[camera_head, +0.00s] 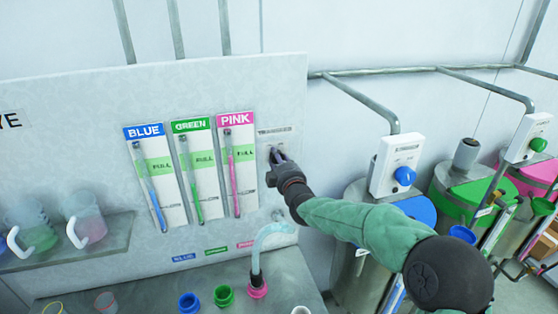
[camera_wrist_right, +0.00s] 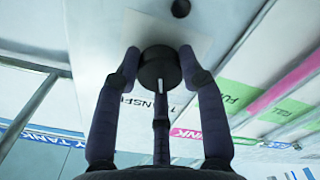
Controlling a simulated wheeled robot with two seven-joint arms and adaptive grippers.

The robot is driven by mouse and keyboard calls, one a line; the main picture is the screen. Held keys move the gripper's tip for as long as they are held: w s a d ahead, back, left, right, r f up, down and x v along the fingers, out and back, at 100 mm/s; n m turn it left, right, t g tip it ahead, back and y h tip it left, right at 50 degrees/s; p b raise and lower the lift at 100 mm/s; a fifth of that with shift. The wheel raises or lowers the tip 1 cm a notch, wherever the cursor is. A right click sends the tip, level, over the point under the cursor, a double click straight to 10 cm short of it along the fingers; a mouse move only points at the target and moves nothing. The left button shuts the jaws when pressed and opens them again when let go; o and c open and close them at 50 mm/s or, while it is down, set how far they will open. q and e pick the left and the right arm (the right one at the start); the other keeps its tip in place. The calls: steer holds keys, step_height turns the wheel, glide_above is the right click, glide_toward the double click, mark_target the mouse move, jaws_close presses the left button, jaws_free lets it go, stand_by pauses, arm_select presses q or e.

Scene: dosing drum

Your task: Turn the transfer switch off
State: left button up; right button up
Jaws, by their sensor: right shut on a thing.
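The transfer switch is a round black knob (camera_wrist_right: 159,66) with a white mark, set on a pale plate in the right wrist view. The plate also shows in the head view (camera_head: 277,131), on the grey wall panel right of the pink gauge. My right gripper (camera_head: 277,157) reaches the plate there and hides most of the knob. In the right wrist view its fingers (camera_wrist_right: 160,62) are closed around the knob's sides, with one finger below it. The lettering on the plate is partly covered. My left gripper is in neither view.
Blue, green and pink gauges (camera_head: 238,165) hang just left of the switch. A pale hose (camera_head: 268,240) ends in a pink port below. Control boxes with a blue knob (camera_head: 404,176) and a green knob stand over drums at right. Jugs (camera_head: 85,217) sit on a shelf at left.

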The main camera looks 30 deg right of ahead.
steer(key=shift+r+n, duration=0.35)
steer(key=shift+n, duration=0.25)
steer(key=o, duration=1.1)
steer(key=shift+o, duration=0.2)
steer(key=shift+w+a+f, duration=0.1)
steer(key=shift+a+f, duration=0.05)
steer(key=shift+f, duration=0.1)
steer(key=v, duration=1.2)
